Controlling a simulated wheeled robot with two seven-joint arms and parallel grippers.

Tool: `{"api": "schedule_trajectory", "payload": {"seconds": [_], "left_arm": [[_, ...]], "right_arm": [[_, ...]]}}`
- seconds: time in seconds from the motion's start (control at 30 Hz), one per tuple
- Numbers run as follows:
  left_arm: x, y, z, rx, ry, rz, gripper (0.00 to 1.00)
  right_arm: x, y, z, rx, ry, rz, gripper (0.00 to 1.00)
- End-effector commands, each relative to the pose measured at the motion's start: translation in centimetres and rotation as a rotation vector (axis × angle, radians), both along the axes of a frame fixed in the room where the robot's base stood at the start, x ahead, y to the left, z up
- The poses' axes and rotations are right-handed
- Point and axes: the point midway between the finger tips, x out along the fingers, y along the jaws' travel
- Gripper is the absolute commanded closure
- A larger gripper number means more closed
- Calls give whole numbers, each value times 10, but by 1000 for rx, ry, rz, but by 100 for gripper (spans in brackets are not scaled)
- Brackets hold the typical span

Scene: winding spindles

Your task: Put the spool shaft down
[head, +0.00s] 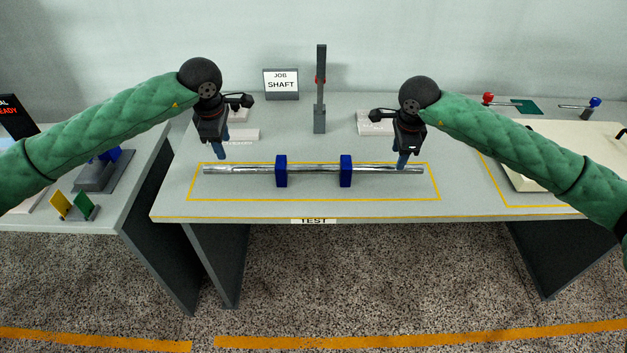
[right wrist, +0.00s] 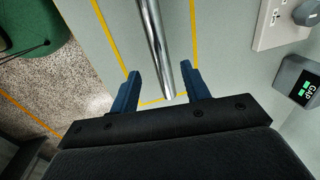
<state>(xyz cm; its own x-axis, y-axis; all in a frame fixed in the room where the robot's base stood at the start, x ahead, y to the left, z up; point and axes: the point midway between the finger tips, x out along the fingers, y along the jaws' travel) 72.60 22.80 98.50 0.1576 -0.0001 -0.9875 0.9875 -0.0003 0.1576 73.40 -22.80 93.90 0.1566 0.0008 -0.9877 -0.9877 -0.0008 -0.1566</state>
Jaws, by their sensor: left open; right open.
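The spool shaft (head: 315,169) is a long shiny metal rod lying level across two blue supports, a left one (head: 281,172) and a right one (head: 345,171), inside a yellow outline on the table. My left gripper (head: 222,156) is open at the shaft's left end. My right gripper (head: 402,164) is open at the shaft's right end. In the right wrist view the shaft (right wrist: 155,45) reaches between the spread blue fingers of my right gripper (right wrist: 158,88), with a gap on each side. Whether the left fingers touch the shaft is too small to tell.
A grey post (head: 320,90) and a "JOB SHAFT" sign (head: 281,84) stand behind the shaft. A gauge box marked "GAP" (right wrist: 303,82) is near the right gripper. A side table (head: 100,205) is at the left, and a cream board (head: 560,150) at the right.

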Motion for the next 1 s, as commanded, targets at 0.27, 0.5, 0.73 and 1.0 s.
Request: {"api": "schedule_trajectory", "payload": {"seconds": [0.27, 0.5, 0.73, 1.0], "left_arm": [[0, 0, 0, 0, 0, 0, 53], [0, 0, 0, 0, 0, 0, 53], [0, 0, 0, 0, 0, 0, 53], [0, 0, 0, 0, 0, 0, 53]], "right_arm": [[-6, 0, 38, 0, -1, -1, 53], [-7, -1, 46, -1, 0, -1, 53], [-7, -1, 46, -1, 0, -1, 53], [-7, 0, 45, -1, 0, -1, 53]]}}
